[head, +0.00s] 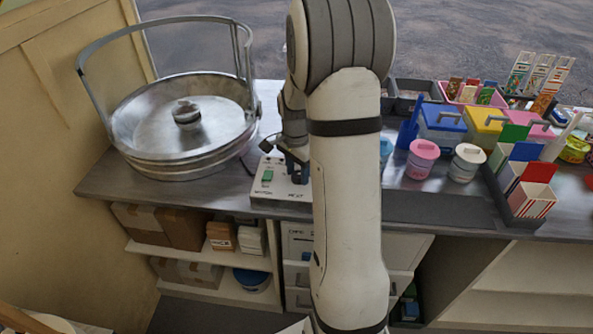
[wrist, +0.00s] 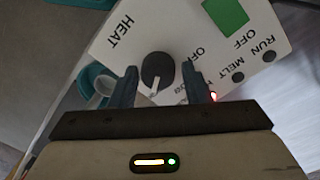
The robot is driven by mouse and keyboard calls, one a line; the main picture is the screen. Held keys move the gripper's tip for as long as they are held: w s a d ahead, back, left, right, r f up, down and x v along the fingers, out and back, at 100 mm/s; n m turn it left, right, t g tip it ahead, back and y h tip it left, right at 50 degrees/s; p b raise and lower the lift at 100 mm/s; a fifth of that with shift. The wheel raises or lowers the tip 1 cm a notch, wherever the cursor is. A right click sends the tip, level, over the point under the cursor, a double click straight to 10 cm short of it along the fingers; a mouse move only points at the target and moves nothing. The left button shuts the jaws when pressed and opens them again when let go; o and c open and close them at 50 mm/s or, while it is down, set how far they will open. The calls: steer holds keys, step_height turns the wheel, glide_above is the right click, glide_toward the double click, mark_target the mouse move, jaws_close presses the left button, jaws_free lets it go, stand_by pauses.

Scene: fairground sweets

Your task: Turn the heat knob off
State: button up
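The control box (head: 265,191) sits on the counter beside the metal floss pan, with a green switch on its top. In the wrist view its white panel (wrist: 112,48) carries the label HEAT and a round dark heat knob (wrist: 157,68). The knob's white pointer line points toward the bottom of the picture, away from the nearby OFF label. My gripper (wrist: 164,84) is open, one finger on each side of the knob, with visible gaps. In the head view my gripper (head: 297,170) is over the box's right part, and the knob is hidden.
The large metal pan (head: 185,130) with a raised hoop stands left of the box. A green switch (wrist: 225,14) and a small red light (wrist: 213,97) show in the wrist view.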

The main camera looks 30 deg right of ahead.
steer(key=c, duration=0.6)
steer(key=shift+a, duration=0.15)
steer(key=shift+c, duration=0.3)
steer(key=shift+r+n+b, duration=0.1)
steer(key=shift+n+b, duration=0.5)
steer(key=shift+n, duration=1.6)
steer(key=n+b, duration=0.1)
steer(key=n, duration=0.5)
steer(key=shift+w+n+t, duration=0.1)
steer(key=shift+n+t, duration=0.2)
steer(key=n, duration=0.6)
steer(key=shift+r+b, duration=0.1)
steer(key=shift+b, duration=0.2)
steer(key=n, duration=0.6)
steer(key=shift+n+t, duration=0.3)
steer(key=shift+n, duration=0.1)
